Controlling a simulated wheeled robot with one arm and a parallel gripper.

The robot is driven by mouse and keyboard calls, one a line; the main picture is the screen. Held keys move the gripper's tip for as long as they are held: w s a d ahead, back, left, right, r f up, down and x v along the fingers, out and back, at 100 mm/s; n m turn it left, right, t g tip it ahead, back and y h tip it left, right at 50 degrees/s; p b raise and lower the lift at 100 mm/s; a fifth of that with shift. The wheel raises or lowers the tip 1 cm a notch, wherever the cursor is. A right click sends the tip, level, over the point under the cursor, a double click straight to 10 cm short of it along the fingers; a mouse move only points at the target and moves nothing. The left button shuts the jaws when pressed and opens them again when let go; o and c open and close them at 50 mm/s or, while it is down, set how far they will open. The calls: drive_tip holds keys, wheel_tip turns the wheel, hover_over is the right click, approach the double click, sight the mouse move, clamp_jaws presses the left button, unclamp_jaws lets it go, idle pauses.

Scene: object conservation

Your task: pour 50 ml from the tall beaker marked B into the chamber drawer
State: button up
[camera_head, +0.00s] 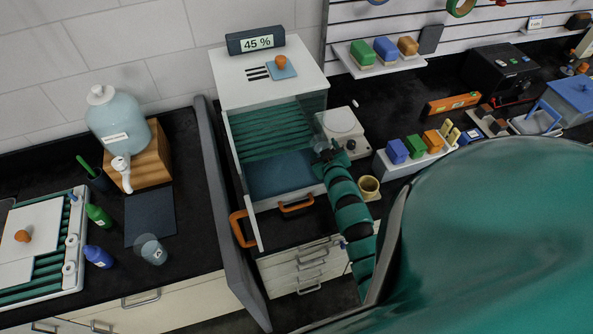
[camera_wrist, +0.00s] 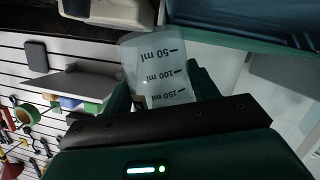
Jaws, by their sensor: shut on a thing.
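My gripper (camera_head: 327,154) is shut on a clear beaker (camera_wrist: 140,52), held above the right side of the chamber drawer area. In the wrist view the beaker stands between my two fingers, with marks for 50, 100 and 150 ml appearing upside down. No letter B shows on it, and I cannot tell its liquid level. In the head view the beaker is small and partly hidden by my gripper.
A display (camera_head: 255,41) reading 45 % sits on the chamber. A scale (camera_head: 340,122) and a yellow cup (camera_head: 369,185) stand right of it.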

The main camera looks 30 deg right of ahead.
drive_tip(key=shift+a+f+n+h+b, duration=0.3)
drive_tip(key=shift+a+n+b, duration=0.45)
drive_tip(key=shift+b, duration=0.7)
drive_tip(key=shift+r, duration=0.3)
drive_tip(key=shift+a+n+t+b, duration=0.3)
drive_tip(key=shift+n+b, duration=0.05)
drive_tip(key=shift+b, duration=0.25)
drive_tip(key=shift+a+f+n+h+b, duration=0.15)
drive_tip(key=shift+n+h+b, duration=0.5)
drive_tip(key=shift+b, duration=0.45)
idle(0.6)
drive_tip(key=shift+r+n+t+h+b, duration=0.5)
drive_tip(key=shift+n+t+b, duration=0.2)
drive_tip(key=shift+n+b, duration=0.55)
idle(2.7)
